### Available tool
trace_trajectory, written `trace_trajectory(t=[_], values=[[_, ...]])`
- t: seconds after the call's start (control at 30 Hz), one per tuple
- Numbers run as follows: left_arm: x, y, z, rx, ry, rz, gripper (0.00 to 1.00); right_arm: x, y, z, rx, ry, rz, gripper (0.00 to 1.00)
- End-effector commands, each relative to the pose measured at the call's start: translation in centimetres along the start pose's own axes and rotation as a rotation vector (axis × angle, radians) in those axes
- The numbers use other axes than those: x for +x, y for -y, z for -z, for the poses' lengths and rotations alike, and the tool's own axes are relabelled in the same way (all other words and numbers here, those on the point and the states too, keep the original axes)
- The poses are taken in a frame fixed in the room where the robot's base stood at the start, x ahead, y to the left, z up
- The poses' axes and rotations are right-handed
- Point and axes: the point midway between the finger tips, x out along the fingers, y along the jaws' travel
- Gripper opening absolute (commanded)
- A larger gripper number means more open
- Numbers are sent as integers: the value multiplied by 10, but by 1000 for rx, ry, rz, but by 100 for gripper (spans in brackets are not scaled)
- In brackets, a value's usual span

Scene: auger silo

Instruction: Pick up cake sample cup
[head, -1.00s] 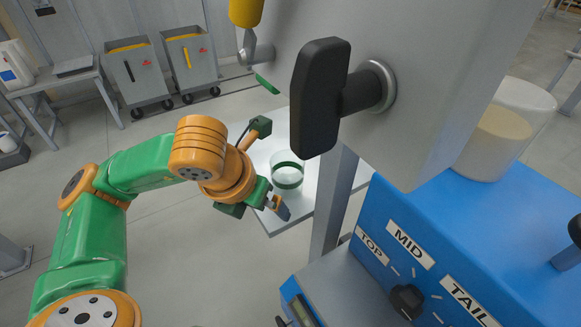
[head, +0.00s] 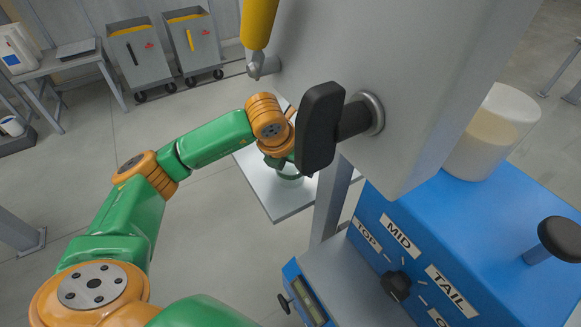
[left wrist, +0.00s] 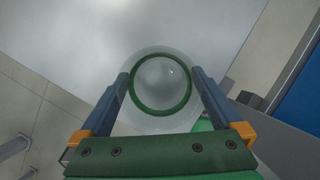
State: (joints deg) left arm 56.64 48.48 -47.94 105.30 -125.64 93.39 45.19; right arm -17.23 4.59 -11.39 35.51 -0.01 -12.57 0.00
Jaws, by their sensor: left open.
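The cake sample cup (left wrist: 161,72) is clear with a green ring. In the left wrist view it lies between the two open fingers of my left gripper (left wrist: 162,82). I cannot tell whether the fingers touch its sides. In the head view the cup (head: 290,177) sits on a light shelf (head: 272,204), partly hidden by my left wrist. The left gripper's fingertips are hidden there behind the wrist and a black handle. My right gripper is not in view.
The black handle (head: 318,127) on a grey housing (head: 410,80) juts out close to my left wrist. A blue machine (head: 480,225) with a labelled dial stands at right. A grey post (head: 331,200) stands beside the shelf. Two grey bins (head: 140,65) are far back.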

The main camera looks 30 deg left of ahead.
Motion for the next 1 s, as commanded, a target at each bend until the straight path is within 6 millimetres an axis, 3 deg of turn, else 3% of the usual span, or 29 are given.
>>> trace_trajectory(t=[0.03, 0.27, 0.5, 0.67, 0.77, 1.0], values=[[0, 0, 0, 0, 0, 0, 95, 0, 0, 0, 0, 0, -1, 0], [0, 0, 0, -1, 0, 0, 32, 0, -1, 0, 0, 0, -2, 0], [-2, 0, -1, -1, 0, 1, 32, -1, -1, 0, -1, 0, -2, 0], [-18, 0, -8, -1, 0, 1, 32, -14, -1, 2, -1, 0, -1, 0], [-19, 0, 7, 1, 2, 1, 32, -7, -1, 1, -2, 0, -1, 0], [-44, -1, 70, 4, 1, -2, 32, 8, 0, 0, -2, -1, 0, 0]])
